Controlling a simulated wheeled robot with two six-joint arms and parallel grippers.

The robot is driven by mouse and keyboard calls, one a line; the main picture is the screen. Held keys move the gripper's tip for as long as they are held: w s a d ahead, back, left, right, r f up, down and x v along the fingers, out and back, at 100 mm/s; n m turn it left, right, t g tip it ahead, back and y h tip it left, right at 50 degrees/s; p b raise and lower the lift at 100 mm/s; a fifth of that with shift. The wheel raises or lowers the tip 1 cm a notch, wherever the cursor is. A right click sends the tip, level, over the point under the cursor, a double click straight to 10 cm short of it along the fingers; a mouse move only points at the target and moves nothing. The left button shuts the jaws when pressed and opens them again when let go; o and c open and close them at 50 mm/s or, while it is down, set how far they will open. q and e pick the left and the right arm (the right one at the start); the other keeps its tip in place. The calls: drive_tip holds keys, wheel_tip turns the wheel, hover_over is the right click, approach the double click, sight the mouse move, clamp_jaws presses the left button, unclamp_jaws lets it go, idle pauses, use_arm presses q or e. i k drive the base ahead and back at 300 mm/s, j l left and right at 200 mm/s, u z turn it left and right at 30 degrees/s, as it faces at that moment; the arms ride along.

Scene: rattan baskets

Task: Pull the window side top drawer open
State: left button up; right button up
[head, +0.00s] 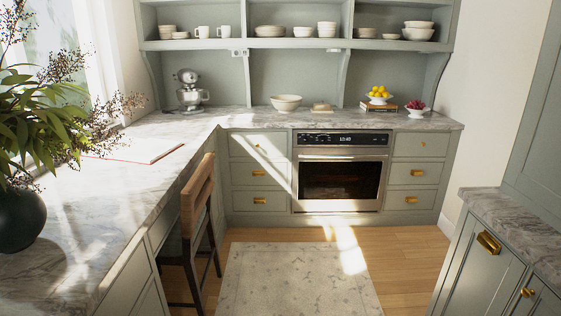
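The window is at the far left, so the window side drawer stack is the one left of the oven. Its top drawer (246,139) is shut, with its front flush with the cabinet. A small brass handle (259,147) sits on that front, and a bright streak of sunlight crosses it. Two more shut drawers with brass handles lie below, the middle drawer (242,173) and the bottom drawer (242,201). Neither of my grippers shows in the head view.
A wooden chair (198,200) stands left of the drawers by the marble counter (130,185). The oven (340,180) is to their right. A pale rug (300,280) lies on open floor before them. A cabinet (485,270) stands at lower right.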

sight(241, 143)
drive_tip(key=i, duration=3.85)
